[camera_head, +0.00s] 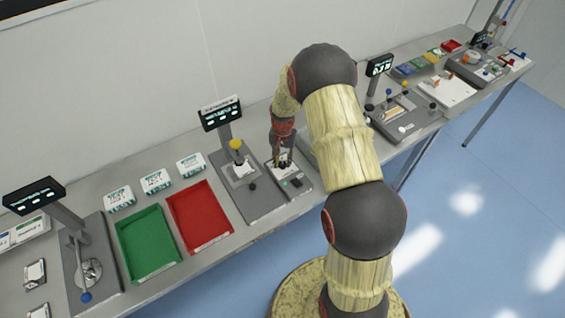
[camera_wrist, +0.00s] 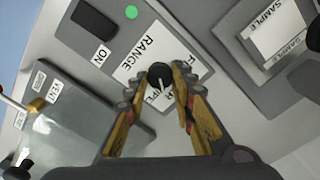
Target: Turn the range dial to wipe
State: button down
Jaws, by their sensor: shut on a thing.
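The range dial (camera_wrist: 159,74) is a small black round knob with a white pointer line, on a white label plate (camera_wrist: 142,54) marked RANGE. In the wrist view its pointer runs toward the lower edge of the plate, where lettering ending in "PE" is partly covered by my fingers. My gripper (camera_wrist: 161,82) is shut on the dial, one yellow-and-black finger on each side. In the head view my gripper (camera_head: 283,150) reaches down to the panel, and the dial is too small and covered to make out.
On the same panel are a green round spot (camera_wrist: 131,12) and a black switch (camera_wrist: 94,18) marked ON. A machine with a yellow-knobbed lever (camera_head: 236,145) stands close left of my gripper. Red (camera_head: 228,234) and green (camera_head: 172,263) trays lie further left.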

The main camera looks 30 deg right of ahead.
aim_at(283, 163)
jog(key=m+b, duration=0.1)
jog(key=m, duration=0.3)
jog(key=shift+m, duration=0.4)
dwell(0.4)
jog(key=c, duration=1.5)
grip_release()
notch_tip(283, 163, up, 12)
